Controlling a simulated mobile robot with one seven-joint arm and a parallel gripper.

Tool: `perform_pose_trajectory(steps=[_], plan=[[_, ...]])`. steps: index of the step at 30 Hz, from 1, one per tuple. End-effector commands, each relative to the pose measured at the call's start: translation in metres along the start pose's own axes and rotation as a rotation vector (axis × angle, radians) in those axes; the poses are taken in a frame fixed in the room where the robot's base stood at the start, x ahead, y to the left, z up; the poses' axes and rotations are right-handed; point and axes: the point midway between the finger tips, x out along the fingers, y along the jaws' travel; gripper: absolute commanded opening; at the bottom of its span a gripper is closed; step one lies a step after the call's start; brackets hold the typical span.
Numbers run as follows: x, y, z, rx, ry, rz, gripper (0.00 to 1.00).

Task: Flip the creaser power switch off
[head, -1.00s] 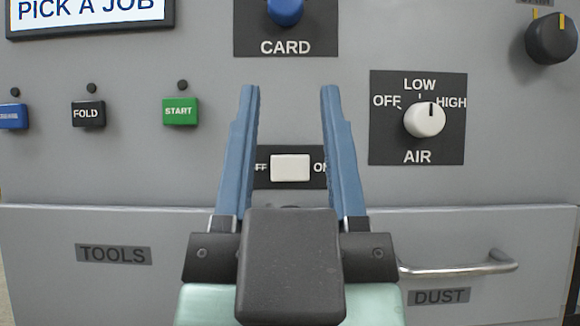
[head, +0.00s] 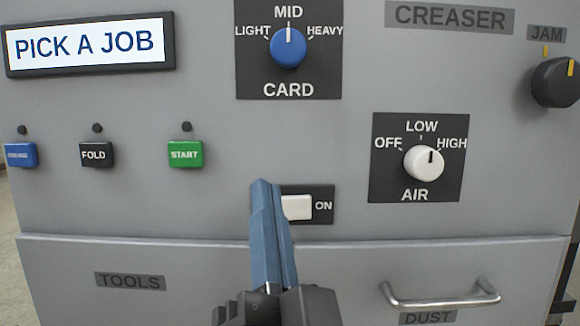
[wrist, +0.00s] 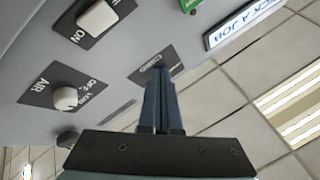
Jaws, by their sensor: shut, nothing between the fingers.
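The creaser power switch (head: 297,207) is a white rocker on a dark plate on the grey panel, below the CARD dial. Its ON label shows on the right; the OFF side is hidden behind my fingers. I cannot tell which way the rocker is tipped. My gripper (head: 263,184) is shut and empty, its blue fingers together, in front of the plate's left part in the head view. I cannot tell whether it touches. In the wrist view the switch (wrist: 97,18) is at the upper left, and my shut fingertips (wrist: 160,72) are apart from it in the picture.
The AIR knob (head: 424,162) is to the right of the switch, the blue CARD dial (head: 288,48) above, and the green START button (head: 185,154) to the left. Below, a drawer front has a metal handle (head: 440,295) that sticks out. A JAM knob (head: 556,82) is at far right.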

Motion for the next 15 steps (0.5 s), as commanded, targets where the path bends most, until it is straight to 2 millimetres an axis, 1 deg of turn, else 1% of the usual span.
perform_pose_trajectory(steps=[1, 4, 10, 15], plan=[[0.009, -0.003, -0.004, 0.087, -0.031, 0.012, 0.0], [0.012, -0.001, 0.002, 0.266, -0.076, 0.032, 0.0], [0.013, 0.004, 0.011, 0.629, -0.146, 0.099, 0.0], [0.009, 0.007, 0.015, 0.94, -0.178, 0.179, 0.0]])
